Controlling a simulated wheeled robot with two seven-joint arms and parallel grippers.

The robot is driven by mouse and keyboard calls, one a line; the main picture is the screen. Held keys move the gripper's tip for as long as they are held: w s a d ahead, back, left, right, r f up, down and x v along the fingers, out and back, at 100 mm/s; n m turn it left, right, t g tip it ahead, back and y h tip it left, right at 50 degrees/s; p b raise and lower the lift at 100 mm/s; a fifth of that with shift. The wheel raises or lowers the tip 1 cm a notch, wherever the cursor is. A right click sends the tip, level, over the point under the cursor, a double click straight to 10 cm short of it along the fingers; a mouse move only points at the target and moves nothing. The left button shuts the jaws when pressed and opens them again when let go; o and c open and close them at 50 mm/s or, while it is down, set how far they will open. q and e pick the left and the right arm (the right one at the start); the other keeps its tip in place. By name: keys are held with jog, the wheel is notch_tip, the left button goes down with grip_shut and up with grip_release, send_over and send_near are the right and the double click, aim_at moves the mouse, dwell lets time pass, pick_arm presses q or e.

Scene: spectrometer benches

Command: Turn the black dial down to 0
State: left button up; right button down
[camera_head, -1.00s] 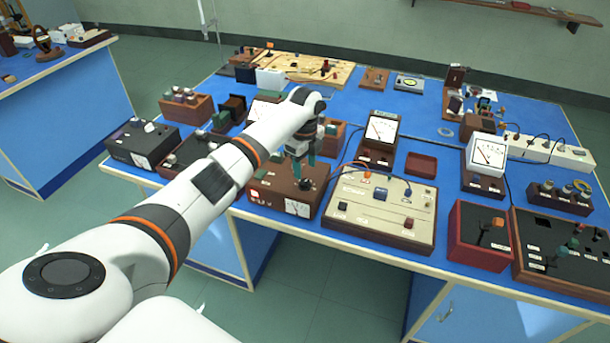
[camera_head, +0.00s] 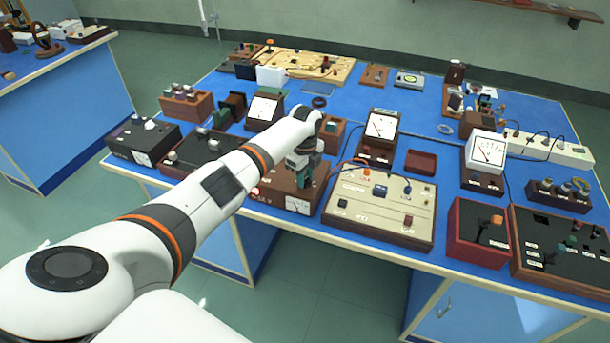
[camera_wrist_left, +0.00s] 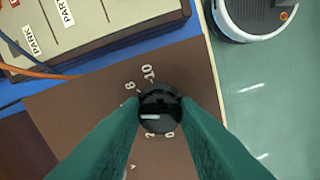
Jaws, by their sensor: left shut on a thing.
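The black dial (camera_wrist_left: 160,108) sits on the top of a brown box (camera_head: 268,189) with a white meter on its front. In the left wrist view, my left gripper (camera_wrist_left: 160,112) is shut on the dial, a green finger on each side. The dial's white mark points left. The labels 10 and 8 show above the dial, and 2 and 0 below it; the finger covers part of the scale at the left. In the head view my left gripper (camera_head: 303,176) points down onto the box top and hides the dial. My right gripper is not in view.
A beige panel box (camera_head: 379,207) with switches and cables stands close to the right. A dark box with white knobs (camera_head: 203,152) is to the left, and a meter (camera_head: 381,127) stands behind. The bench's front edge (camera_head: 280,220) is close in front.

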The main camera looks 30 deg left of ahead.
pick_arm(q)
jog(key=shift+n, duration=0.4)
jog(key=n+p, duration=0.1)
jog(key=n, duration=0.2)
jog(key=shift+r+n+p, duration=0.15)
jog(key=shift+n+p, duration=0.25)
jog(key=n+p, duration=0.2)
jog(key=n, duration=0.4)
jog(key=n+p, duration=0.1)
jog(key=n, duration=0.4)
jog(key=shift+n, duration=0.3)
jog(key=n+p, duration=0.1)
jog(key=n, duration=0.4)
jog(key=shift+w+n, duration=0.1)
jog(key=shift+n, duration=0.3)
jog(key=o, duration=1)
jog(key=shift+c, duration=0.2)
